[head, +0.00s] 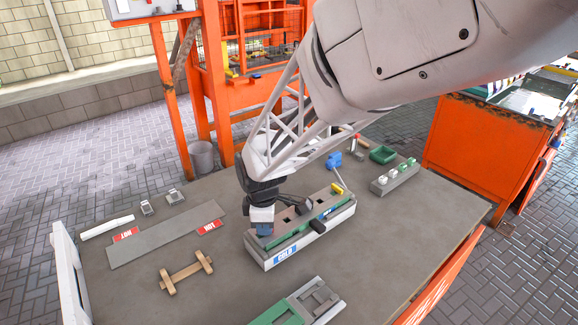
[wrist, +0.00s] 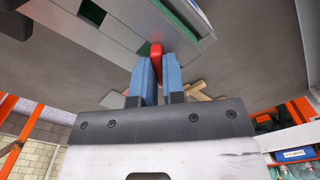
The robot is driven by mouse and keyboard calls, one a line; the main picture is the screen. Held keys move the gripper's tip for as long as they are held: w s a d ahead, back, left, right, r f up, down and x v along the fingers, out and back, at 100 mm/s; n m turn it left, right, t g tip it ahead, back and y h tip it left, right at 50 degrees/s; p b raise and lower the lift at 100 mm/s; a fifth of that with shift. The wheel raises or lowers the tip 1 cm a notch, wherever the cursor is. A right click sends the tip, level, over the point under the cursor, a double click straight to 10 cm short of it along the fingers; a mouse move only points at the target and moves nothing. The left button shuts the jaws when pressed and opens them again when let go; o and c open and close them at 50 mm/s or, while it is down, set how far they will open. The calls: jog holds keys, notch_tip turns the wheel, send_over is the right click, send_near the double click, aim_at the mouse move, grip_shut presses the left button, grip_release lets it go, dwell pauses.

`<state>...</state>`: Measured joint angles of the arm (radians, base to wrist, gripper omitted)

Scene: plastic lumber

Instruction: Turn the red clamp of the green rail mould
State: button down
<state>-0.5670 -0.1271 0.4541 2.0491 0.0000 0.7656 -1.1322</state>
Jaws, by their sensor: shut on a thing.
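The long grey mould with a green rail (head: 286,244) lies on the table and carries a blue COLD label. It also shows in the wrist view (wrist: 120,22), upper middle, cut off by the frame edge. The red clamp (wrist: 156,49) sticks out at the mould's edge in the wrist view. My gripper (head: 263,228) is at the left end of the mould, pointing down. Its blue fingers (wrist: 157,75) are shut on the red clamp, one on each side. In the head view the fingers mostly hide the clamp.
A grey plate (head: 165,236) with red HOT labels and a wooden piece (head: 186,273) lie to the left. A green-and-grey piece (head: 298,305) lies in front. A grey block with knobs (head: 395,179) and a green tray (head: 383,155) stand behind right. The table's right part is clear.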

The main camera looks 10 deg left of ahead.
jog(key=shift+n, duration=2)
jog(key=shift+n, duration=2)
jog(key=c, duration=1.1)
grip_release()
jog(key=shift+o, duration=0.2)
jog(key=shift+r, duration=0.1)
jog(key=shift+r, duration=3.4)
